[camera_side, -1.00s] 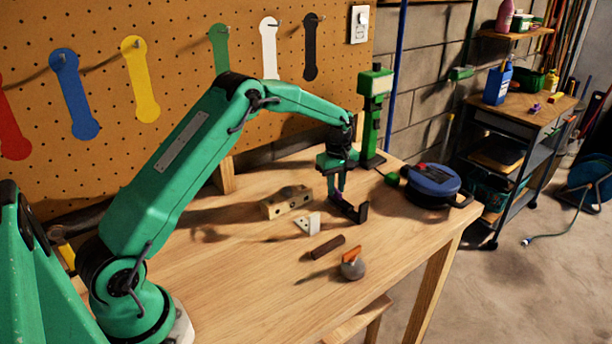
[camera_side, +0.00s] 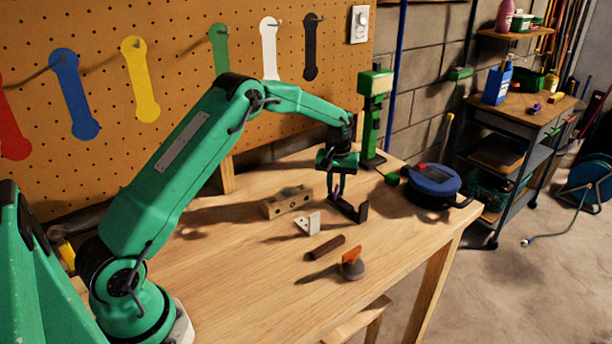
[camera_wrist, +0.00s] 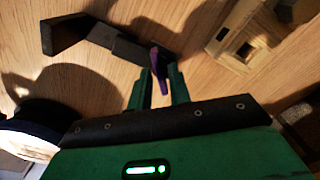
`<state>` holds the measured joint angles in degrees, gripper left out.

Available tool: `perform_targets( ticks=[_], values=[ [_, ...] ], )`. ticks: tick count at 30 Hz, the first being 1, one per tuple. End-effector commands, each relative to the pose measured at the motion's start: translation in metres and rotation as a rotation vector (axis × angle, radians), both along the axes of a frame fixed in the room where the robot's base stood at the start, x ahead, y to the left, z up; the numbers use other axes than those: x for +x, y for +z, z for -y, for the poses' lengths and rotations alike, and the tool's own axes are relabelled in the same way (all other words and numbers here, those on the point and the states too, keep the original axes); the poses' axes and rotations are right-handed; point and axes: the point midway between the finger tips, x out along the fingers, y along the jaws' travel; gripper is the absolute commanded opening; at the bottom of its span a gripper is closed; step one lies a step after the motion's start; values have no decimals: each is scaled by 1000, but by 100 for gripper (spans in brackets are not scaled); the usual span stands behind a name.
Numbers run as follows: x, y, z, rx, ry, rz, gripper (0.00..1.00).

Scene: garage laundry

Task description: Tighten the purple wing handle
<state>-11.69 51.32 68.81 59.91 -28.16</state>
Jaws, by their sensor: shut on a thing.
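The purple wing handle (camera_wrist: 160,72) stands between the fingers of my gripper (camera_wrist: 159,80) in the wrist view, next to a black L-shaped bracket (camera_wrist: 85,37). My gripper is shut on the handle. In the side view, my gripper (camera_side: 335,190) points down at the bracket (camera_side: 352,210), towards the right of the wooden workbench (camera_side: 235,285). Only a small bit of purple shows between the fingers there. What the handle is threaded into is hidden.
A wooden block with holes (camera_side: 286,202), a white bracket (camera_side: 308,224), a dark brown rod (camera_side: 327,248) and a grey disc with an orange part (camera_side: 352,270) lie nearby. A blue round case (camera_side: 432,180) and a green post (camera_side: 373,120) stand to the right.

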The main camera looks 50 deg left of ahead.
Motion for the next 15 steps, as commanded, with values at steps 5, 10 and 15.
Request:
perform_targets(
  ticks=[5,10,15],
  values=[
    [0,5,0,0,-167,2,0],
    [1,5,0,1,-322,4,0],
    [1,5,-1,2,-453,6,0]
  ],
)
